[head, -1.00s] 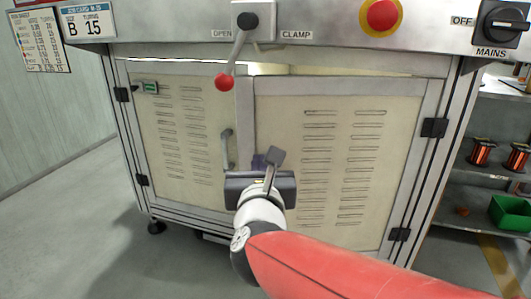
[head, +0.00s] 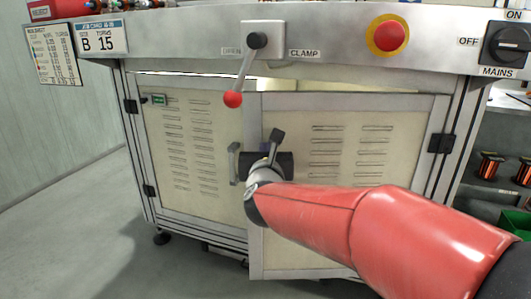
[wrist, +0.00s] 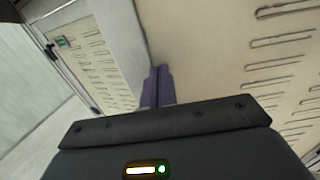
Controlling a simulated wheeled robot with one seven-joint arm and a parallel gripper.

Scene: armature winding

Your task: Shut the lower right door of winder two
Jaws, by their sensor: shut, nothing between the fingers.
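The lower right door (head: 345,215) of the winder is a cream panel with slotted vents in a grey frame, hinged on its right. It stands ajar: its left edge and lower corner stick out in front of the left door. My gripper (head: 262,160) is shut and empty, at the upper left part of this door near its free edge. In the wrist view the purple fingers (wrist: 157,85) point at the door's face beside the pale frame strip; I cannot tell whether they touch. The gripper and arm hide part of the door, and its handle is not visible.
The lower left door (head: 190,150) has a grey handle (head: 233,162) just left of my gripper. Above hang the red-knobbed clamp lever (head: 245,72) and the red stop button (head: 388,36). Shelves with copper spools (head: 490,166) stand at right. Floor at left is clear.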

